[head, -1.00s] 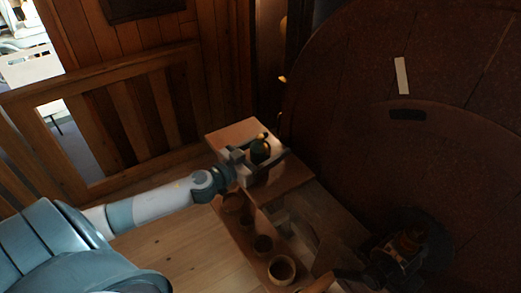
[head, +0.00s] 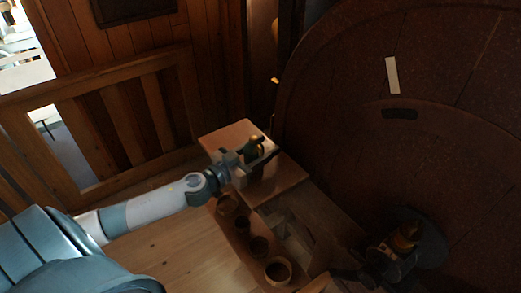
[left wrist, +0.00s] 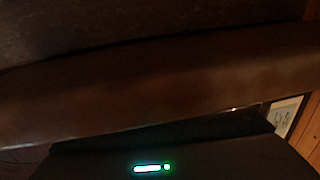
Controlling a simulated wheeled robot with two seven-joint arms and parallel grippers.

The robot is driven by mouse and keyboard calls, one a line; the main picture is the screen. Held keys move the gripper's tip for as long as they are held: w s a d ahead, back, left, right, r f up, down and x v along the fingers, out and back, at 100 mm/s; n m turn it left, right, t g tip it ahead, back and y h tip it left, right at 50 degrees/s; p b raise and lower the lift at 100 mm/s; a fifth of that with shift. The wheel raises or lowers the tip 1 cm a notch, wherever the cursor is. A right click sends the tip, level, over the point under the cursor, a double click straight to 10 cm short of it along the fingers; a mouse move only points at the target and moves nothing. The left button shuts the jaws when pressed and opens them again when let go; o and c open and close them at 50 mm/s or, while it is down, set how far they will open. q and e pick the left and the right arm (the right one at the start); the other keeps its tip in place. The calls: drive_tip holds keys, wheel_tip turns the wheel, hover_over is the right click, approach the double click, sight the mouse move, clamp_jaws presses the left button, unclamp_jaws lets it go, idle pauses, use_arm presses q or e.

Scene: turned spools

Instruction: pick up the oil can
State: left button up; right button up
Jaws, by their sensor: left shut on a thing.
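The oil can (head: 256,143) is a small dark can with a brassy sheen, and a thin spout seems to stand up at its right. It is at the small wooden bench top (head: 230,134), at the far end of the bench. My left gripper (head: 256,154) reaches in from the left and is shut on the can, with its fingers around the body. The fingers hide the lower part, so I cannot tell whether the can is clear of the wood. My right gripper is not in view.
Several round wooden cups (head: 278,270) line the bench's left side. A huge dark wheel-like disc (head: 340,120) stands close on the right. A dark fitting with an orange-yellow part (head: 405,238) is at lower right. A wooden railing (head: 110,120) stands behind my left arm.

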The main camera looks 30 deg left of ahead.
use_arm(q)
drive_tip(key=shift+r, duration=0.5)
wheel_tip(320, 180, up, 3)
drive_tip(key=shift+f+b, duration=0.1)
drive_tip(key=shift+b, duration=0.25)
drive_tip(key=d+r+b, duration=0.1)
drive_tip(key=d+r, duration=0.6)
drive_tip(key=d, duration=0.4)
drive_tip(key=shift+d+b, duration=0.35)
drive_tip(key=shift+b, duration=0.05)
drive_tip(key=shift+r, duration=0.1)
